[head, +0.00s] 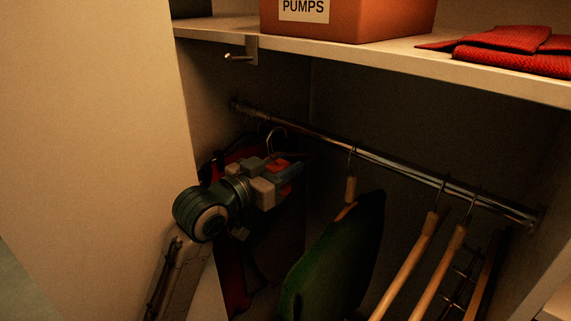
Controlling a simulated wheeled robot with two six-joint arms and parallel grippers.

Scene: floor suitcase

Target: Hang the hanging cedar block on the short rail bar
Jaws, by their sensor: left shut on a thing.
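The short rail bar (385,158) is a chrome rod running from the back left down to the front right under the shelf. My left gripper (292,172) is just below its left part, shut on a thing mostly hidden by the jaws. A thin metal hook (277,139) rises above the jaws, its top close under the rail; I cannot tell whether it touches. This looks like the hook of the hanging cedar block, whose body I cannot make out clearly. An orange-red patch shows at the jaws. My right gripper is not in view.
A dark red garment (235,275) hangs behind my left arm. A green garment (335,265) and wooden hangers (408,262) hang to the right. A shelf (400,62) above holds an orange PUMPS box (350,22) and red folded cloth (515,50). A wall peg (240,57) sits below the shelf.

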